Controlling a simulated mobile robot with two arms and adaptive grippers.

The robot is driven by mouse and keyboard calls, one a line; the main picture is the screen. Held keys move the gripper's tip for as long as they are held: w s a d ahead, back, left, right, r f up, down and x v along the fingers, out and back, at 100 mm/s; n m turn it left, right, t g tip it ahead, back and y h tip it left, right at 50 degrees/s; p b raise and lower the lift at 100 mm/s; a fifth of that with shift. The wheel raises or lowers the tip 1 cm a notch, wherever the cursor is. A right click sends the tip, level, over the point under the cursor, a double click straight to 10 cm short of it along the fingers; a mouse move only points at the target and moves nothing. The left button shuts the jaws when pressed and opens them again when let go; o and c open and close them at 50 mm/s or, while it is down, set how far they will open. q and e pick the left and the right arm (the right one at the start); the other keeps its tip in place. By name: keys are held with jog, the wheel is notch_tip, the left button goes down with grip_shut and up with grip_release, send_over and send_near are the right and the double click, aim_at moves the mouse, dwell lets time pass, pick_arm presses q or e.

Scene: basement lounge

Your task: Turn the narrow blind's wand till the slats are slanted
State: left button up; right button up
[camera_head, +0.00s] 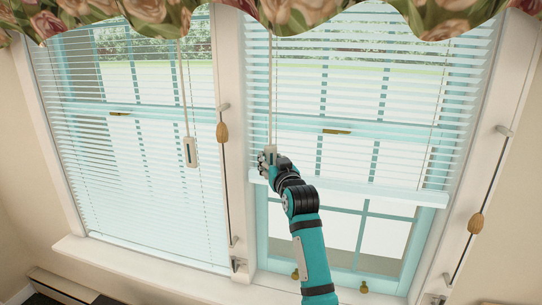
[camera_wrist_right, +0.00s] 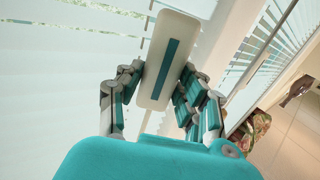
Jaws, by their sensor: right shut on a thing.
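Two white blinds hang side by side: a long left blind (camera_head: 150,185) and a shorter right blind (camera_head: 340,100), which looks wider in the head view. Window shows between the right blind's slats. The right blind's wand (camera_head: 270,100) hangs near its left edge and ends in a pale handle with a teal stripe. My right gripper (camera_head: 268,157) is shut on this handle, partly hiding it. In the right wrist view the handle (camera_wrist_right: 180,30) sits between the fingers of the gripper (camera_wrist_right: 158,88). The left blind's wand handle (camera_head: 190,152) hangs free. My left gripper is not in view.
Cords with wooden tassels hang beside the blinds, a left tassel (camera_head: 222,132) and a right tassel (camera_head: 476,223). A floral valance (camera_head: 290,15) covers the tops. A white sill (camera_head: 130,262) runs below. The lower right window (camera_head: 385,235) is uncovered.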

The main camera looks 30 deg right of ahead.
jog(key=shift+n+y, duration=0.3)
jog(key=shift+y, duration=0.1)
jog(key=o, duration=1.2)
jog(key=shift+c, duration=0.2)
jog(key=v, duration=1.2)
jog(key=shift+f, duration=0.2)
